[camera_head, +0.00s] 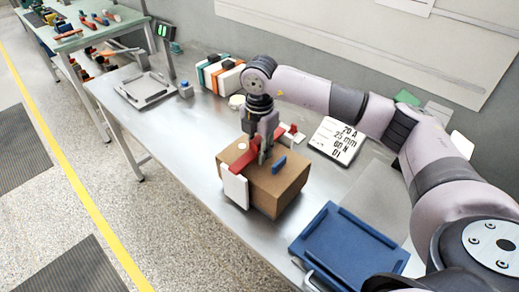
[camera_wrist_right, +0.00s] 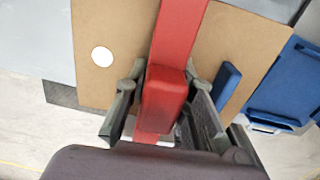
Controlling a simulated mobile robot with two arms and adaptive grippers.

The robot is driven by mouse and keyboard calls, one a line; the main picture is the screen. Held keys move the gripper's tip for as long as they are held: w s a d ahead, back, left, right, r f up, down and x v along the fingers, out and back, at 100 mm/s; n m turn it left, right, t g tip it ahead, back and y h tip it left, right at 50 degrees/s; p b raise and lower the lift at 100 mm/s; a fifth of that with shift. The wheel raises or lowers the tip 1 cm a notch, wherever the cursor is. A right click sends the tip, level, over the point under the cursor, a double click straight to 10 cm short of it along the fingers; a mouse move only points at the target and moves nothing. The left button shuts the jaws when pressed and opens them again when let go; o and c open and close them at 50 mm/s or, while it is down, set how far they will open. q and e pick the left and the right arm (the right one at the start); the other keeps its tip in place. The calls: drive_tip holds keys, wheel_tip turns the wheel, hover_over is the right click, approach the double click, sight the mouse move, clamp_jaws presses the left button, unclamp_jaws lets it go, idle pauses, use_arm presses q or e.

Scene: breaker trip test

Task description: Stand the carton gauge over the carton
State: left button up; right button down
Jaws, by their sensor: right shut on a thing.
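The brown carton (camera_head: 283,190) stands on the steel bench, with a white round spot and a blue block (camera_head: 279,165) on its top. The carton gauge is a red bar (camera_head: 236,168) with a white plate (camera_head: 235,188) hanging at the carton's near left face. The bar spans the carton top; whether it touches is unclear. My right gripper (camera_head: 264,152) is over the carton, shut on the gauge's red grip. In the right wrist view, its fingers (camera_wrist_right: 165,105) flank the red grip, with the carton (camera_wrist_right: 115,25) behind. My left gripper is out of view.
A blue tray (camera_head: 345,215) lies right of the carton. The bench's front left is clear.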

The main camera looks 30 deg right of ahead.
drive_tip(key=shift+s+a+f, duration=0.1)
drive_tip(key=shift+s+f, duration=0.15)
drive_tip(key=shift+f, duration=0.2)
drive_tip(key=shift+s+f, duration=0.2)
drive_tip(key=shift+f, duration=0.25)
drive_tip(key=c, duration=1.6)
unclamp_jaws()
drive_tip(key=o, duration=0.4)
drive_tip(key=shift+w+f, duration=0.25)
drive_tip(key=shift+w, duration=0.1)
drive_tip(key=shift+c, duration=0.2)
drive_tip(key=shift+r, duration=0.1)
drive_tip(key=shift+w+r, duration=0.1)
drive_tip(key=shift+r, duration=0.45)
wheel_tip(320, 180, up, 11)
drive_tip(key=shift+r, duration=0.1)
